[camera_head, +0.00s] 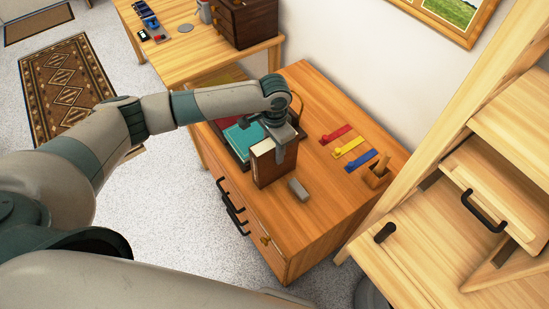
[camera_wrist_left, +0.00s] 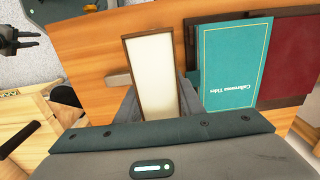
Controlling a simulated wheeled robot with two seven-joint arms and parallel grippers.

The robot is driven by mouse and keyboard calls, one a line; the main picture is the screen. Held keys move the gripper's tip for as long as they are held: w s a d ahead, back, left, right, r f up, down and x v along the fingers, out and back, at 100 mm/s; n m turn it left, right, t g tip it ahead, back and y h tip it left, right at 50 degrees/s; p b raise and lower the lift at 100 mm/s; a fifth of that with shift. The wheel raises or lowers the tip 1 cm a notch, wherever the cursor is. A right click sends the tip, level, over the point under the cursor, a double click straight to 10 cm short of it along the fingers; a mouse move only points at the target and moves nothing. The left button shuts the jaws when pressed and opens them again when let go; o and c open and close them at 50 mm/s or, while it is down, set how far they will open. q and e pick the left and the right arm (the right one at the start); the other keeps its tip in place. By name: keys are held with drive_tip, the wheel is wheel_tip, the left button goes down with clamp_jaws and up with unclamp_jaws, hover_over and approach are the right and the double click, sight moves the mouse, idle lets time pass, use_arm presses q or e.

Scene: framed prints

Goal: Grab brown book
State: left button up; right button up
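The brown book (camera_head: 268,165) stands upright on the wooden cabinet top, brown cover and pale page edges showing. In the left wrist view the book (camera_wrist_left: 152,75) shows its cream page block framed by brown covers. My left gripper (camera_head: 272,140) reaches down over it from above. In the wrist view the left gripper's fingers (camera_wrist_left: 158,98) lie against both covers, with the book between them. The book's lower part is hidden there. My right gripper (camera_wrist_left: 20,38) shows at the wrist view's upper left edge, fingers apart and empty.
A teal book (camera_wrist_left: 232,65) and a dark red book (camera_wrist_left: 295,60) lie close beside the brown book. Red, yellow and blue pieces (camera_head: 350,147) lie farther right. A wooden unit (camera_head: 410,250) stands at right.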

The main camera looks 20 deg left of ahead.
use_arm(q)
clamp_jaws()
drive_tip(key=shift+w, duration=0.1)
drive_tip(key=shift+r, duration=0.15)
